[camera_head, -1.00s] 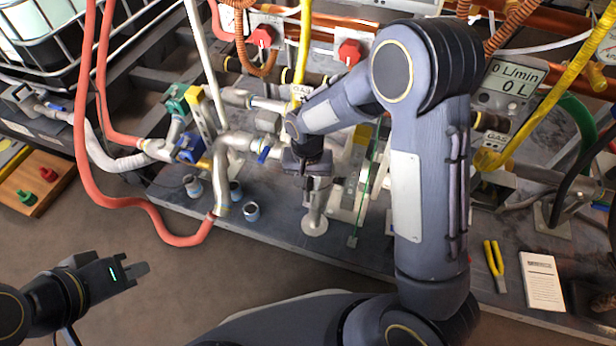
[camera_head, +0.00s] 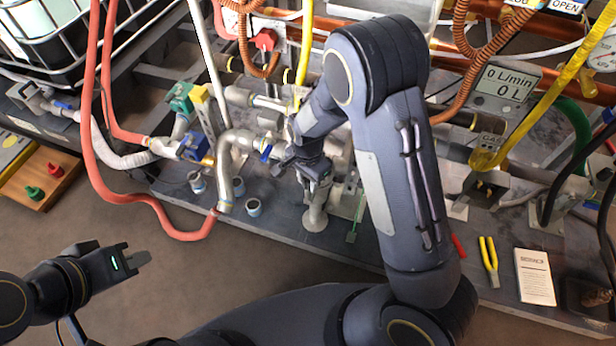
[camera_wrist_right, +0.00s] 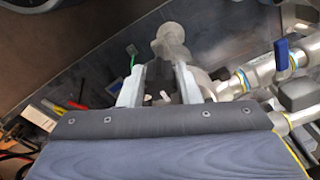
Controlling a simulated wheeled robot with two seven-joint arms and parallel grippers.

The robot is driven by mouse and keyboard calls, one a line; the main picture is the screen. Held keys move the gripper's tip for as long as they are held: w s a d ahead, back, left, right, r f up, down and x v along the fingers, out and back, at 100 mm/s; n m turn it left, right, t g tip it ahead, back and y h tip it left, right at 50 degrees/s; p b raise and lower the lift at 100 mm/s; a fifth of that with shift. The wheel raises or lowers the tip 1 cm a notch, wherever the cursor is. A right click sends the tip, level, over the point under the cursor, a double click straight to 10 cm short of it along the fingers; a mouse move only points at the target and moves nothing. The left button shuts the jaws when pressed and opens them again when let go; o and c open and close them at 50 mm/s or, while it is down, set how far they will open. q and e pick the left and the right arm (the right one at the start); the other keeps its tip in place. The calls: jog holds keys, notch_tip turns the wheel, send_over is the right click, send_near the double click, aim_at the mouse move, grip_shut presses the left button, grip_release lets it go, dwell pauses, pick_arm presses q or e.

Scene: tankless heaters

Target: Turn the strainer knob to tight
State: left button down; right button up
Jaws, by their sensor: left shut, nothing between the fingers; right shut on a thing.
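My right gripper (camera_head: 312,174) is at the grey metal pipe fitting (camera_head: 316,216) on the bench, in the middle of the head view. In the right wrist view, the fingers of my right gripper (camera_wrist_right: 158,80) straddle a small part at the fitting, and the fitting's round metal end (camera_wrist_right: 170,38) shows beyond them. The gripper is shut on this part, which I take to be the strainer knob; the fingers and wrist largely hide it, and its turn position cannot be read. My left gripper (camera_head: 140,260) is shut and empty over the floor at lower left.
A blue valve handle (camera_head: 266,153) is close to the left of my right gripper; it also shows in the wrist view (camera_wrist_right: 282,54). A red hose (camera_head: 150,198) loops at left. Yellow pliers (camera_head: 488,262) and a white booklet (camera_head: 535,277) lie at right.

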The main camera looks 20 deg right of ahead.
dwell(0.5)
jog(key=o, duration=1)
notch_tip(320, 180, up, 7)
jog(key=p, duration=0.2)
jog(key=shift+f+p, duration=0.1)
jog(key=shift+p, duration=0.25)
jog(key=shift+r, duration=0.5)
